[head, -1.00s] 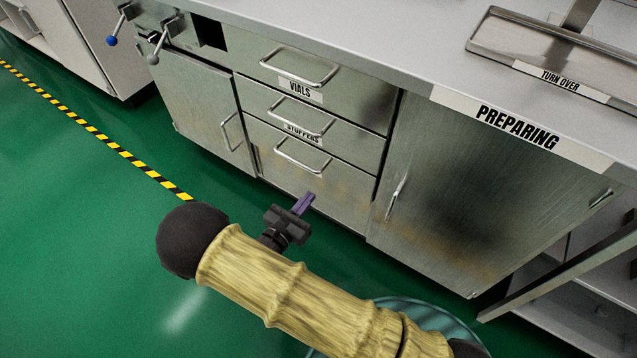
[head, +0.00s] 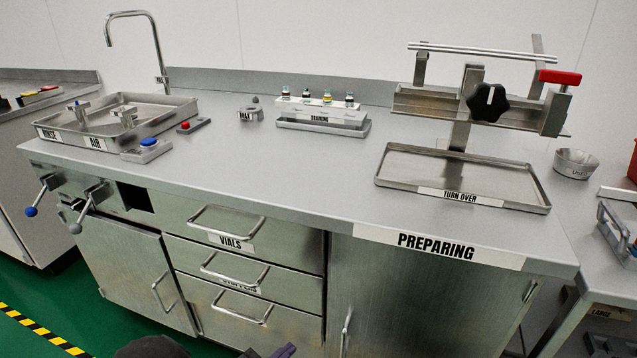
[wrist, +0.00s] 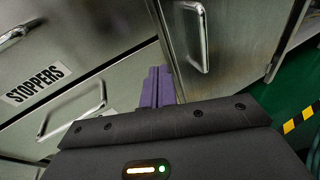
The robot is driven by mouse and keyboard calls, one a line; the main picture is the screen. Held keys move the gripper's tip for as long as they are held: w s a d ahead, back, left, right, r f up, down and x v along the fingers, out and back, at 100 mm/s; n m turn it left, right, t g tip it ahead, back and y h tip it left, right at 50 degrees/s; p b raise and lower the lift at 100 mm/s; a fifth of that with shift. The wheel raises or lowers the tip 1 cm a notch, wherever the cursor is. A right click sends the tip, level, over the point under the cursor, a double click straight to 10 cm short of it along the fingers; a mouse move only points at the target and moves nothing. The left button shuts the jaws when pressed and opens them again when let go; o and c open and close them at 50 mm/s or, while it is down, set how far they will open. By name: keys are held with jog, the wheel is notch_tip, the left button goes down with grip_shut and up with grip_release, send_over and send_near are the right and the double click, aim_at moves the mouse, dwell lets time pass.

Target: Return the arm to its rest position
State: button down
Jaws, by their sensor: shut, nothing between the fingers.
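The rest of my arm is mostly below the head view, with a dark rounded part at the bottom edge. The gripper appears apart from the steel cabinet front.
The shut vials drawer (head: 255,240) and the drawers below it have protruding handles. A cabinet door (head: 420,310) stands to their right. Lever taps (head: 90,205) protrude at left. Above, the counter (head: 290,175) holds a sink, a rack with vials and a turn-over stand. Green floor is clear at lower left.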

jog(key=s+d+r+m+g+y, duration=0.1)
jog(key=s+d+r+m+g, duration=0.15)
jog(key=d+m+g, duration=0.45)
jog(key=s+d+r+m+g, duration=0.25)
jog(key=d+m+g, duration=0.35)
jog(key=d, duration=0.3)
jog(key=s+d+r+m+t+y, duration=0.25)
jog(key=d+r+m+y, duration=0.65)
jog(key=m, duration=0.5)
jog(key=w+a+p+v, duration=0.1)
jog(key=w+p+v, duration=0.1)
jog(key=p+v, duration=1)
jog(key=w+r+p+v, duration=0.1)
jog(key=w+p+v, duration=0.2)
jog(key=p+v, duration=1)
jog(key=w+a+p+v, duration=0.1)
jog(key=w+p+v, duration=0.1)
jog(key=p+v, duration=1.1)
jog(key=shift+w+a+r, duration=0.3)
jog(key=shift+w+r, duration=0.3)
jog(key=shift+w, duration=0.05)
